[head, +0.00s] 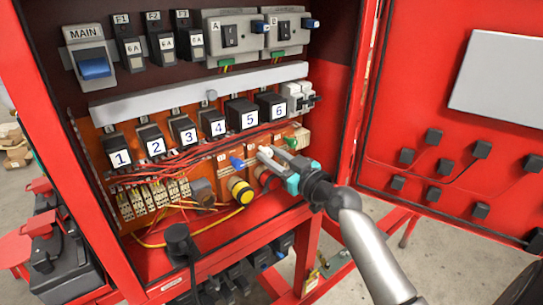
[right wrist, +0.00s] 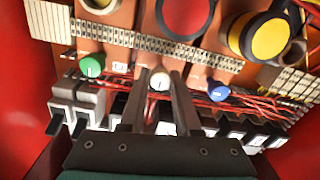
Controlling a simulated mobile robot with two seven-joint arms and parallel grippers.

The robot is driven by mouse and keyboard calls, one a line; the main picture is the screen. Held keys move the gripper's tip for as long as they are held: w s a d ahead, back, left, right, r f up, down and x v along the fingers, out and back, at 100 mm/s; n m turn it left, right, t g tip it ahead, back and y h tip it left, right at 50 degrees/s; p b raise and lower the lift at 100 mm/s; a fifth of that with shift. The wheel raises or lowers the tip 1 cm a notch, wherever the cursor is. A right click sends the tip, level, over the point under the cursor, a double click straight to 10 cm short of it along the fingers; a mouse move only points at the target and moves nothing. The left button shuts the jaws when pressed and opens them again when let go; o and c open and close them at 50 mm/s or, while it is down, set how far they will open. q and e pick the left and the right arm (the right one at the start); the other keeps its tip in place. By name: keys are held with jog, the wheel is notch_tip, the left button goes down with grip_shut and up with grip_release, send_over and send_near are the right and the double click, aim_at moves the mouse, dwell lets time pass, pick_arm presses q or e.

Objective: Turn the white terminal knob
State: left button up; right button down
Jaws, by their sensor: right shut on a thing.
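The white terminal knob (right wrist: 160,82) sits between the two fingers of my right gripper (right wrist: 162,78) in the right wrist view, with a dark mark on its face. My right gripper (head: 268,158) is shut on this knob; in the head view it reaches into the red cabinet from the lower right and largely hides the knob. A blue knob (right wrist: 218,92) and a green knob (right wrist: 92,66) stand on either side; the head view also shows the blue one (head: 237,163) and the green one (head: 291,143). My left gripper is in neither view.
Numbered black relays (head: 212,123) and red wires run above the knobs in the head view. A yellow button (head: 241,190) and terminal strips (head: 150,198) lie below. The cabinet door (head: 460,140) stands open at the right. A black plug (head: 180,243) is on the front ledge.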

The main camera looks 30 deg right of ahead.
jog(key=m, duration=0.4)
jog(key=shift+m, duration=0.3)
jog(key=m+p, duration=0.1)
jog(key=m, duration=0.3)
jog(key=shift+a+m, duration=0.1)
jog(key=shift+m, duration=0.3)
jog(key=m+p, duration=0.1)
jog(key=m, duration=0.3)
jog(key=shift+m, duration=0.3)
jog(key=shift+m+h+p, duration=0.3)
jog(key=shift+m+p, duration=0.25)
jog(key=shift+m, duration=1.55)
jog(key=c, duration=0.6)
grip_release()
jog(key=shift+c, duration=0.2)
